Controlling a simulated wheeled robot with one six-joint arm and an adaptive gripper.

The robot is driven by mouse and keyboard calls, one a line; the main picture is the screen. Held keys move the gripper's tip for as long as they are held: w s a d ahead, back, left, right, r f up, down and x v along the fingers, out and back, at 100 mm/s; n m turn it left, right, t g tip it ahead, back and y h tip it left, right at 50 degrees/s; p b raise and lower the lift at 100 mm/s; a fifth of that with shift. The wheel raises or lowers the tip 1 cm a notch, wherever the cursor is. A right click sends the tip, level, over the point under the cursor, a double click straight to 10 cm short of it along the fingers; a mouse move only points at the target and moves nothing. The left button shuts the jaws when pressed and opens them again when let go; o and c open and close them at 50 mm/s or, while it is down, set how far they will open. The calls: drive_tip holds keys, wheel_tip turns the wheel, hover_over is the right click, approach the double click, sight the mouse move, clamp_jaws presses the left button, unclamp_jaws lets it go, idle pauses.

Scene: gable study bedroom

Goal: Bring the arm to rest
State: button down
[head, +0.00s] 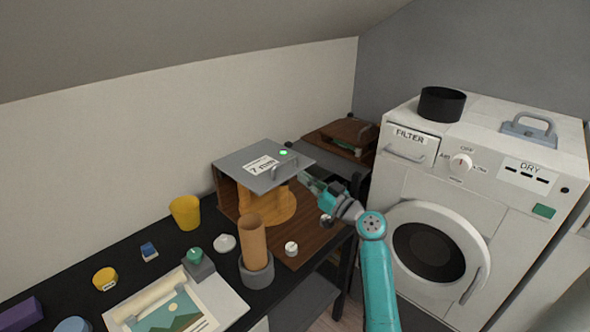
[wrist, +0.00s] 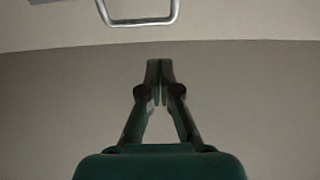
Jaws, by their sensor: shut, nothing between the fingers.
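My teal arm reaches up from the bottom of the head view to my gripper (head: 312,184), which is beside the front right edge of a box with a grey lid (head: 245,170). In the wrist view my gripper (wrist: 160,68) has its two dark fingers together, with nothing between them. A grey bar handle (wrist: 138,20) shows past the fingertips at the top of that view, apart from them. The lid carries a handle (head: 286,170), a white label and a lit green light. A round wooden piece (head: 270,208) shows under the lid.
The dark bench (head: 120,250) holds a yellow cup (head: 186,212), a brown cylinder in a grey holder (head: 257,271), a white knob (head: 291,249) and a picture sheet (head: 172,312). A white dryer (head: 520,205) stands right of my arm. A brown box (head: 345,135) sits behind.

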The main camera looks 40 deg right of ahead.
drive_tip(key=shift+s, duration=0.2)
drive_tip(key=shift+f, duration=0.15)
drive_tip(key=s+a+f+m+g+h, duration=0.2)
drive_tip(key=s+a+f, duration=0.6)
drive_tip(key=a+f, duration=0.3)
drive_tip(key=s+a+f+m+g+h, duration=0.1)
drive_tip(key=s+a+f+m+g, duration=0.1)
drive_tip(key=s+a+f, duration=0.75)
drive_tip(key=s+a+r+n, duration=0.1)
drive_tip(key=s+a, duration=0.3)
drive_tip(key=s, duration=0.5)
drive_tip(key=s+a+r+n+y, duration=0.1)
drive_tip(key=s+a, duration=0.3)
drive_tip(key=s, duration=0.5)
drive_tip(key=s+a+r+n+g+y, duration=0.1)
drive_tip(key=s+a+r, duration=0.2)
drive_tip(key=s, duration=0.6)
drive_tip(key=shift+s+a+n, duration=0.25)
drive_tip(key=shift+a+n, duration=0.05)
drive_tip(key=shift+a, duration=0.75)
drive_tip(key=shift+r, duration=0.1)
